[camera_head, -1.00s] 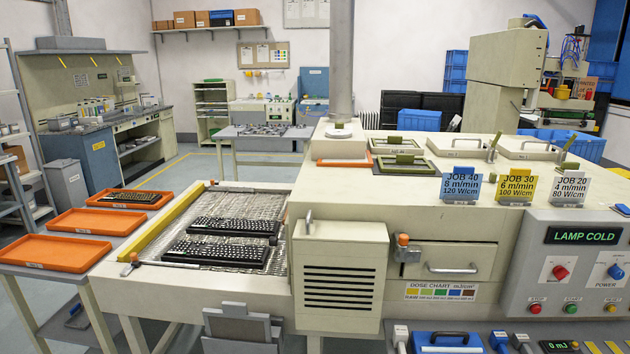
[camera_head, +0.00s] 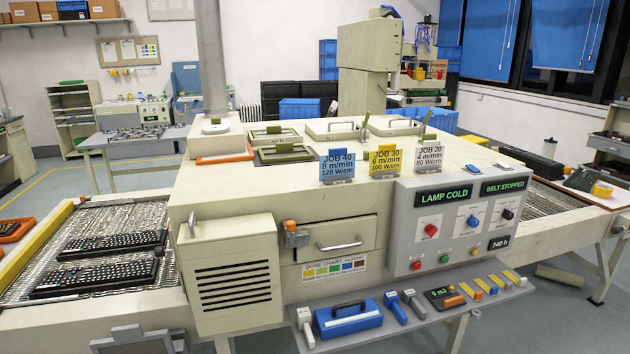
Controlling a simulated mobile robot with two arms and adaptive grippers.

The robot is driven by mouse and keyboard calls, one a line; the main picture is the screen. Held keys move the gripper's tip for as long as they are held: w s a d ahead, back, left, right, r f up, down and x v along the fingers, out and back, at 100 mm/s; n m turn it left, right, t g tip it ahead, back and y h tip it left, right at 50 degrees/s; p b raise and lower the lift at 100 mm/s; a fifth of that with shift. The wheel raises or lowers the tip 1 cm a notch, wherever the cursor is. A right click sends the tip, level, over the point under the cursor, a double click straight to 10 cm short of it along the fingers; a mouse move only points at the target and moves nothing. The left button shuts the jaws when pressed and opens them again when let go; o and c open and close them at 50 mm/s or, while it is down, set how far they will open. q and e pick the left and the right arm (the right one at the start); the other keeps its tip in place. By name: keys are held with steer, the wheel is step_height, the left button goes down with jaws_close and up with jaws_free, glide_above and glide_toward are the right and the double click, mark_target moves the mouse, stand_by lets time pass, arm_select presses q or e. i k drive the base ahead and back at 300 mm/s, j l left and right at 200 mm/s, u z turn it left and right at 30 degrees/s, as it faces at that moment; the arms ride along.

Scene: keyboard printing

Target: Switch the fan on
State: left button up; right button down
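The control panel (camera_head: 464,228) is on the front right of the large cream belt machine (camera_head: 270,190). It carries a red knob (camera_head: 431,230), a blue knob (camera_head: 472,221) and a black knob (camera_head: 507,214), each on a white plate. Their small labels are too small to read, so I cannot tell which one is for the fan. The left display (camera_head: 444,195) reads LAMP COLD and the right display (camera_head: 503,185) reads BELT STOPPED. A row of small red, green and yellow buttons (camera_head: 445,258) sits below. Neither of my grippers is in view.
A grey shelf (camera_head: 400,335) below the panel holds a blue case (camera_head: 348,318) and several hand tools. Keyboards (camera_head: 95,275) lie on the left mesh belt.

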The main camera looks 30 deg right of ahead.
mark_target(471, 167)
steer(key=z, duration=1.9)
steer(key=i+l, duration=0.3)
steer(key=i+l+u, duration=0.1)
steer(key=i+l, duration=0.2)
steer(key=l, duration=0.2)
steer(key=i+l, duration=0.3)
steer(key=i+l+u, duration=0.1)
steer(key=i+l, duration=0.2)
steer(key=l, duration=0.2)
steer(key=i+l, duration=0.25)
steer(key=l, duration=0.2)
steer(key=i+l, duration=0.3)
steer(key=l, duration=0.15)
steer(key=i+l+u, duration=0.1)
steer(key=i+l, duration=0.15)
steer(key=l, duration=0.2)
